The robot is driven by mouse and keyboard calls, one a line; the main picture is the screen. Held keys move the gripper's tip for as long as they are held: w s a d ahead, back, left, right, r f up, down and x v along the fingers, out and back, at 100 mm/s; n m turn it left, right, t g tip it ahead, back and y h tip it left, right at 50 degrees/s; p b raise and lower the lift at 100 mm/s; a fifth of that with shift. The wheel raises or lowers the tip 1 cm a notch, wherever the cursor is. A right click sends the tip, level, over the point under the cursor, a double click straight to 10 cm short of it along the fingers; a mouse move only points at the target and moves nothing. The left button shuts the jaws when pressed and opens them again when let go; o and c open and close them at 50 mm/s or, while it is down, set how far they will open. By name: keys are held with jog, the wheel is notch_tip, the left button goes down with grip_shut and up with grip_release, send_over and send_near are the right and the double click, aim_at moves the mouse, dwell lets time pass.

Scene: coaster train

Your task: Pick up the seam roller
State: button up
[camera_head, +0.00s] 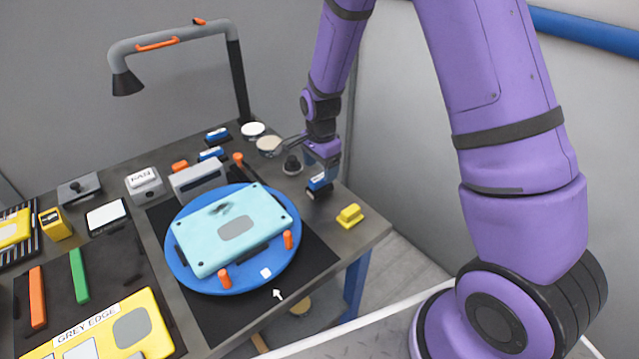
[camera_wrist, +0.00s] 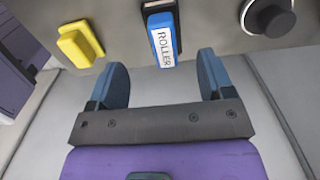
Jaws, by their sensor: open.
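The seam roller (camera_wrist: 163,38) has a blue handle with a white label reading ROLLER and a black end. In the wrist view it lies at the top middle, its handle pointing toward the gap between my fingers. In the head view the roller (camera_head: 319,183) lies near the right edge of the table, beside the blue turntable. My gripper (camera_wrist: 162,72) is open and empty, one blue finger on each side of the handle's line. In the head view my gripper (camera_head: 323,162) is right at the roller and partly hides it.
A yellow block (camera_head: 349,216) lies near the roller, by the table edge. A black knob (camera_head: 292,165) stands on its other side. The blue turntable (camera_head: 180,270) holds a light-blue panel (camera_head: 262,212). A grey lamp (camera_head: 240,85) rises behind. Bare tabletop (camera_head: 365,237) shows at the right corner.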

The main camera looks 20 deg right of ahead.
aim_at(319, 177)
jog(key=shift+w+a+f, duration=0.1)
jog(key=shift+w+f, duration=0.05)
jog(key=shift+f, duration=1.6)
jog(key=shift+w+f, duration=0.1)
jog(key=shift+f, duration=1.6)
jog(key=c, duration=1.2)
